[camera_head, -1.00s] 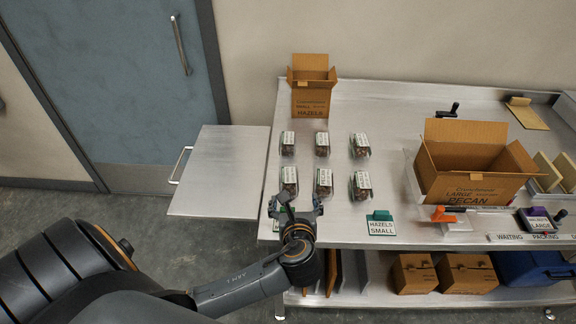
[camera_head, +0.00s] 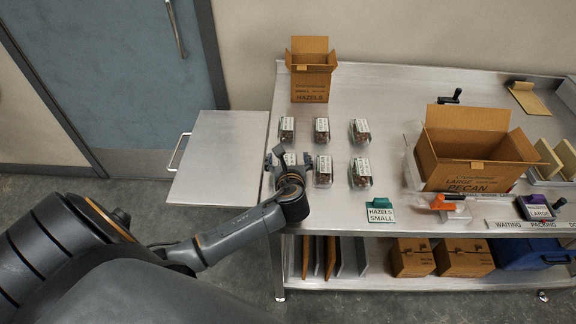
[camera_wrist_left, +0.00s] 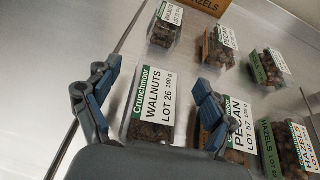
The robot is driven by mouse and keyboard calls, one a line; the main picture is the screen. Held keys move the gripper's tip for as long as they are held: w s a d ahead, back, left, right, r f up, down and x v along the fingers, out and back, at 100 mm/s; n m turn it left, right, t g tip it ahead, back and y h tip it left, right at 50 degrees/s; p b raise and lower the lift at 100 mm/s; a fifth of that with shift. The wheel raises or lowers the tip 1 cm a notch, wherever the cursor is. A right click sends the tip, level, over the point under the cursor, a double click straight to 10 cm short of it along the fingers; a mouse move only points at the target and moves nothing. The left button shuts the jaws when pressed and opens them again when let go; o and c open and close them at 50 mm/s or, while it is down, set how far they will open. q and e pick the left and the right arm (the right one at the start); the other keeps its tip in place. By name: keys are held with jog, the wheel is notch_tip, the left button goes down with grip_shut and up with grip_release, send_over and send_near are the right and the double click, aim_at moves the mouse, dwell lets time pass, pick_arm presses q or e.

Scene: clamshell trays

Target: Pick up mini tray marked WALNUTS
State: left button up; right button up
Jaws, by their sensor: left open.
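A clear mini tray of nuts marked WALNUTS (camera_wrist_left: 150,131) lies in the near row, at the left end, in the left wrist view. My left gripper (camera_wrist_left: 157,80) is open, one finger on each side of this tray; I cannot tell whether they touch it. In the head view my left gripper (camera_head: 285,158) is over the near-left tray and hides much of it. A second WALNUTS tray (camera_wrist_left: 166,30) lies behind it in the far row. My right gripper does not show.
A PECAN tray (camera_wrist_left: 238,132) sits close to the right finger, with HAZELS trays further right. A HAZELS carton (camera_head: 311,84) stands at the back, a large PECAN carton (camera_head: 463,168) at the right. A green HAZELS SMALL sign (camera_head: 380,211) is near the front edge.

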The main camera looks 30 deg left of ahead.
pick_arm(q)
jog(key=shift+x, duration=1.45)
jog(key=shift+s, duration=0.1)
jog(key=c, duration=1.3)
jog(key=shift+r, duration=0.15)
